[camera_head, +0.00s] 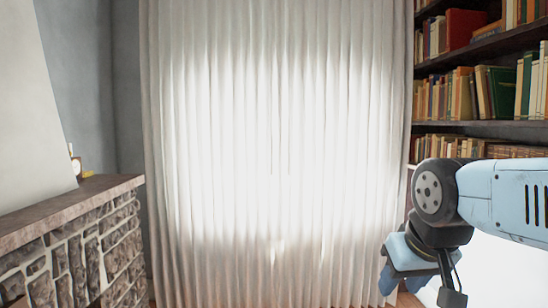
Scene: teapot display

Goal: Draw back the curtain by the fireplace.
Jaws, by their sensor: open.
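The curtain (275,150) is white and pleated. It hangs drawn across the middle of the view, from the top edge down to near the bottom, with bright light glowing through its centre. The stone fireplace (85,255) with a dark mantel stands to its left. My gripper (425,278) is at the lower right, by the curtain's lower right edge. It is open, and nothing shows between its jaws. I cannot tell whether it touches the cloth. My arm hides part of the area right of the curtain.
A dark bookshelf (480,127) full of books stands at the right, close beside the curtain. A grey wall (85,80) is behind the fireplace. A bright white surface shows below my arm.

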